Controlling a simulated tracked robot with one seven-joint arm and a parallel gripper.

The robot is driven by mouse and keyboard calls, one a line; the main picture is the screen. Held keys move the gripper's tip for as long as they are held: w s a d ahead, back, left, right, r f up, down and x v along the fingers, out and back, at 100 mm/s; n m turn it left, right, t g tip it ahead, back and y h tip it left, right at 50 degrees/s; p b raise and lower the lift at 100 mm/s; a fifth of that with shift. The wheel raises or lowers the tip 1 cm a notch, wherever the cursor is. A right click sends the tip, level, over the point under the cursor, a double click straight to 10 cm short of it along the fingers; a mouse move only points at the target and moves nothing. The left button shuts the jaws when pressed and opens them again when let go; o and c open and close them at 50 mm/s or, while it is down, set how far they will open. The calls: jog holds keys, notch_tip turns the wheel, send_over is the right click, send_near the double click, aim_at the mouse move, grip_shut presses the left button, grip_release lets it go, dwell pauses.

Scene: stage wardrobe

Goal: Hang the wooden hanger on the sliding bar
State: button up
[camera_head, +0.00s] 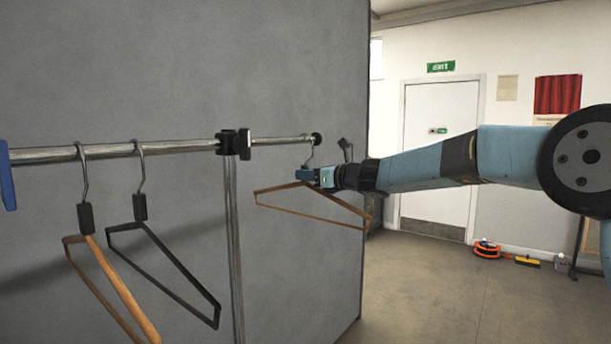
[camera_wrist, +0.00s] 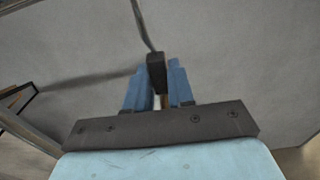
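The wooden hanger (camera_head: 284,208), with its black neck block and metal hook, is held in my gripper (camera_head: 308,175) at its top. The sliding bar (camera_head: 275,141) is the thinner right section of the rail, ending in a black cap. The hook's top is beside the bar near this cap. I cannot tell whether it is over the bar or in front of it.
Another wooden hanger (camera_head: 118,285) and a black hanger (camera_head: 170,258) hang on the thicker left rail (camera_head: 60,154). A black clamp (camera_head: 233,143) on an upright post (camera_head: 234,240) joins the rail sections. A grey panel (camera_head: 170,70) stands behind. Floor at right is mostly clear.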

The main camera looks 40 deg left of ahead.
jog(key=o, duration=0.5)
jog(key=d, duration=1.3)
jog(key=shift+s+d+r, duration=0.25)
jog(key=shift+d, duration=0.15)
